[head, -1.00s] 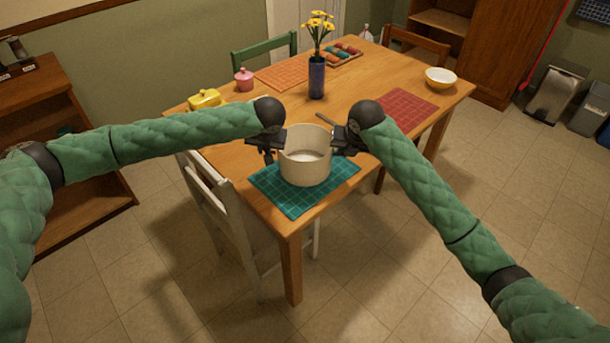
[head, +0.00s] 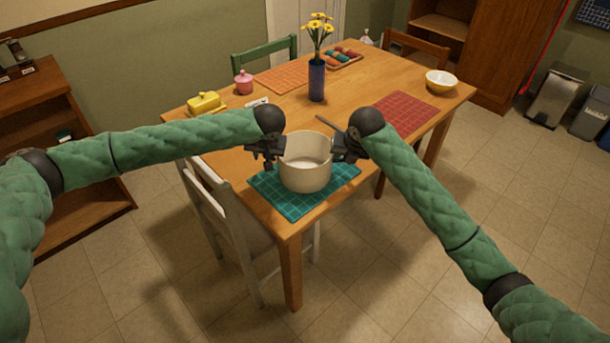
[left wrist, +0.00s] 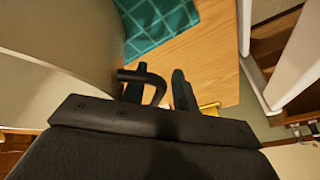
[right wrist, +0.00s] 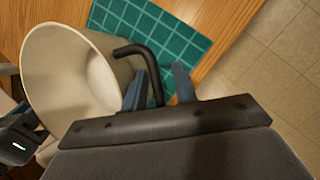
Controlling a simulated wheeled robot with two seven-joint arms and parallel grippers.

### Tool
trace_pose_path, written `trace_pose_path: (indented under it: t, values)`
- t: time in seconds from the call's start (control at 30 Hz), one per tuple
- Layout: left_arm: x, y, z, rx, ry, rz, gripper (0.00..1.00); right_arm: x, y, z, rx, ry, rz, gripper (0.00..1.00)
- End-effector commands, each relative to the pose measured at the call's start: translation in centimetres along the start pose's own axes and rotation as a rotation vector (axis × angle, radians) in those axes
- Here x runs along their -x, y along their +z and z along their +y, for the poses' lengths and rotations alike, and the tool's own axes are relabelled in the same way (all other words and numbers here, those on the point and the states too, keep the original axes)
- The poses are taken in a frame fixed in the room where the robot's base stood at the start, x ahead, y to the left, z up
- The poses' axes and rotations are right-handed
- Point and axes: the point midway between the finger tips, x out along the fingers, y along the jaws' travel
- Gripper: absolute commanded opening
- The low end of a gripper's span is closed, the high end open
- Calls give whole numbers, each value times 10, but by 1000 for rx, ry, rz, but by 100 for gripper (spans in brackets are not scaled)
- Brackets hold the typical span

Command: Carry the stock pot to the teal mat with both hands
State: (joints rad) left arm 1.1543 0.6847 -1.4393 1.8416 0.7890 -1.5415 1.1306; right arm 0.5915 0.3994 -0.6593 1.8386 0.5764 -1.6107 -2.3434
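The cream stock pot (head: 306,170) is upright over the teal mat (head: 290,206) and appears to rest on it, near the table's front corner. My left gripper (head: 272,154) is at the pot's left handle. In the left wrist view, its fingers (left wrist: 160,92) stand apart with the dark handle (left wrist: 152,77) between them. My right gripper (head: 340,152) is at the right handle. In the right wrist view, its fingers (right wrist: 163,85) also stand apart around that dark handle (right wrist: 133,49). The pot hides part of the mat.
A white chair (head: 222,215) stands close at the left.

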Motion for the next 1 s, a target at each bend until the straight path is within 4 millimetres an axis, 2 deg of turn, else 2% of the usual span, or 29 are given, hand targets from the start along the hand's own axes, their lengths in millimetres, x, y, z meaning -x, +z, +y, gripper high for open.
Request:
trace_pose_path:
  t: [0.6, 0.83, 1.0]
  values:
    - [71, -1, 0, 0, 1, 1, 31, 0, 0, 2, 1, 2, 0, 31]
    - [78, -1, 0, 1, -1, 0, 31, 6, 0, 1, 2, 2, -2, 31]
    - [78, -1, 0, 1, 0, 0, 31, 30, 1, 1, 2, 2, -3, 31]
